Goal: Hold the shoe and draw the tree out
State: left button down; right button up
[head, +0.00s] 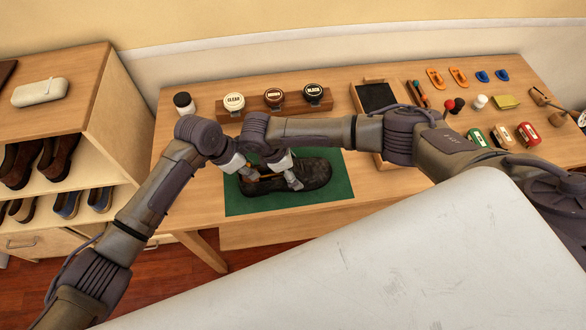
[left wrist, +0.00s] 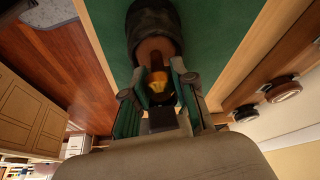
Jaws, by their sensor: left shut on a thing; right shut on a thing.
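A dark shoe (head: 316,173) lies on the green mat (head: 240,205) on the table, its opening toward the left. My left gripper (head: 247,176) is at the heel end, shut on the shoe tree (head: 268,176). In the left wrist view, the tree's brass-coloured end (left wrist: 160,84) sits between the fingers, in line with the shoe's opening (left wrist: 155,48). My right gripper (head: 291,178) is shut on the shoe around its middle, from above. The rest of the tree is hidden by the shoe and grippers.
A rack of round tins (head: 273,100) and a dark-capped jar (head: 184,103) stand behind the mat. A tray (head: 376,97), brushes (head: 501,135) and small items lie to the right. A shoe shelf (head: 90,135) stands at the left.

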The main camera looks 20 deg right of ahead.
pick_arm(q)
jog(key=shift+s+d+r, duration=0.15)
jog(key=shift+d, duration=0.3)
jog(key=shift+s+d+r, duration=0.1)
jog(key=shift+s+d, duration=0.05)
jog(key=shift+d, duration=0.25)
dwell(0.8)
jog(key=c, duration=0.9)
grip_release()
jog(key=shift+o, duration=0.2)
jog(key=a+v, duration=0.1)
jog(key=v, duration=1.1)
jog(key=shift+w+a+f, duration=0.25)
jog(key=shift+w, duration=0.1)
jog(key=shift+o, duration=0.2)
